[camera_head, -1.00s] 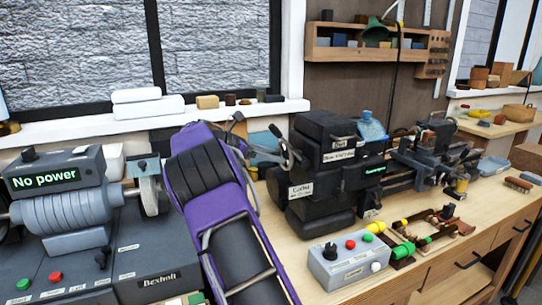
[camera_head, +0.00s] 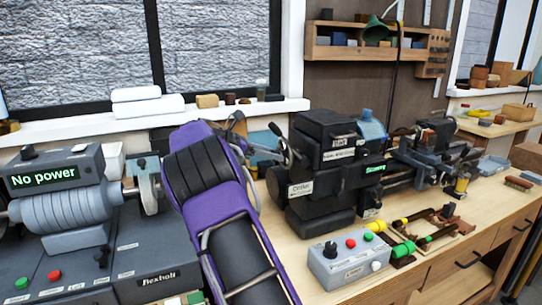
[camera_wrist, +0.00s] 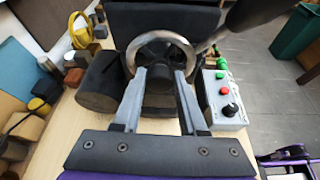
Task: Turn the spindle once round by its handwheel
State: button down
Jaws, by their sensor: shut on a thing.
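The handwheel (camera_wrist: 183,42) is a metal ring with a dark hub, at the top middle of the wrist view. My gripper (camera_wrist: 160,76) reaches to it with two grey fingers, one at each side of the hub, and is shut on it. The exact contact is hard to make out. In the head view the handwheel (camera_head: 287,150) shows only in part at the left of the dark machine (camera_head: 323,160). My purple arm hides much of that area, and my fingers are not clear there. A small green display (camera_head: 375,168) is lit on the machine.
A grey control box (camera_head: 345,262) with a red and a green button and a black knob stands close by; it also shows right of my fingers in the wrist view (camera_wrist: 222,112). A dark cylinder (camera_wrist: 101,82) lies left of them. A left machine's display (camera_head: 43,180) reads "No power".

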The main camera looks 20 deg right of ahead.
jog(key=shift+f, duration=0.1)
jog(key=shift+w+f+n+g+h+b, duration=0.2)
jog(key=shift+n+g+h+b, duration=0.9)
jog(key=shift+n, duration=3.85)
jog(key=shift+s+f+n+g+h+b, duration=0.25)
jog(key=shift+n+h+b, duration=1.8)
jog(key=shift+n, duration=2.95)
jog(key=shift+w+f+n+g+h+b, duration=0.7)
jog(key=shift+n+b, duration=1.45)
jog(key=shift+n, duration=2.8)
jog(key=shift+s+r+m+g, duration=0.25)
jog(key=shift+s+r+m, duration=0.15)
jog(key=shift+m, duration=0.3)
